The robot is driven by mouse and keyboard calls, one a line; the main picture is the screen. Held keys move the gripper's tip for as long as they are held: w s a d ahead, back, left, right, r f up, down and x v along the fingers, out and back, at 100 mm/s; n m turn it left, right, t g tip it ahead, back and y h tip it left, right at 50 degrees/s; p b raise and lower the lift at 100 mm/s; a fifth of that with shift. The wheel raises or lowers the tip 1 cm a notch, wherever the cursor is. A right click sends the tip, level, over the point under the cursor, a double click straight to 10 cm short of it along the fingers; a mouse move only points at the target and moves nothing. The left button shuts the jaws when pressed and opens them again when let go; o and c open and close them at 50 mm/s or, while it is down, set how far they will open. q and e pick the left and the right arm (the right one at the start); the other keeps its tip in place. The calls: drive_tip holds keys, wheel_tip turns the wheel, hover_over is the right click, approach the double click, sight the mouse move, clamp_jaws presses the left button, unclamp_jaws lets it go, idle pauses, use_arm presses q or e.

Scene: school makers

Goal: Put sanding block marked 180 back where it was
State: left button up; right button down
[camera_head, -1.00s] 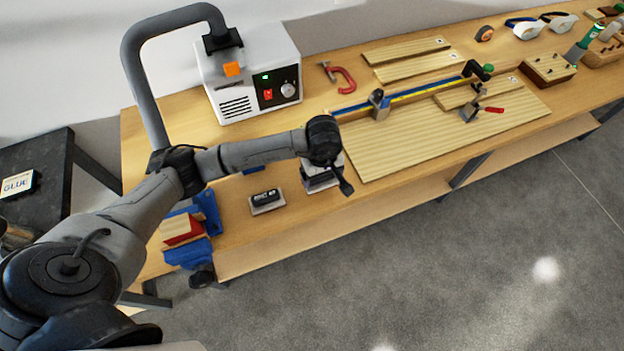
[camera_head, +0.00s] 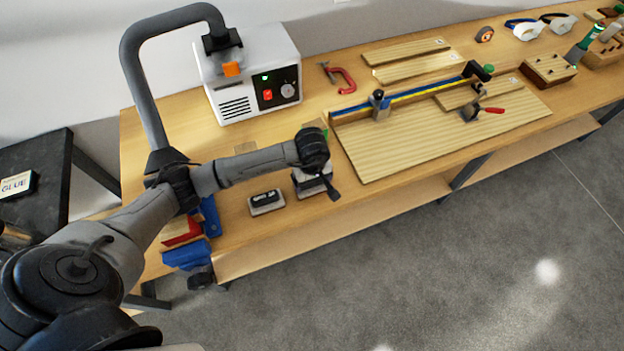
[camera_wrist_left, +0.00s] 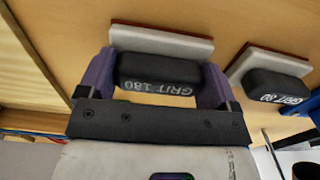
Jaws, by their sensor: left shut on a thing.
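The sanding block marked 180 (camera_wrist_left: 157,76) shows in the left wrist view, with a black grip lettered GRIT 180 on a pale base with a reddish edge. My left gripper (camera_wrist_left: 160,84) is shut on its black grip, one purple finger on each side. The wooden tabletop is close behind the block; I cannot tell whether they touch. In the head view my left gripper (camera_head: 312,184) is over the front of the bench, and its own wrist hides the held block. A similar block (camera_head: 267,202) lies to its left; it also shows in the wrist view (camera_wrist_left: 272,80).
A wide board (camera_head: 440,125) with a blue-yellow bar lies right of the gripper. A blue vise (camera_head: 188,255) is at the bench's front left. A white machine (camera_head: 250,75) stands behind. Bench top (camera_head: 225,205) is bare around the similar block.

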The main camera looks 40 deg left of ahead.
use_arm(q)
drive_tip(key=shift+f, duration=0.2)
drive_tip(key=o, duration=0.9)
drive_tip(key=shift+c, duration=0.2)
drive_tip(key=shift+r, duration=0.25)
wheel_tip(320, 180, up, 12)
drive_tip(key=p, duration=0.1)
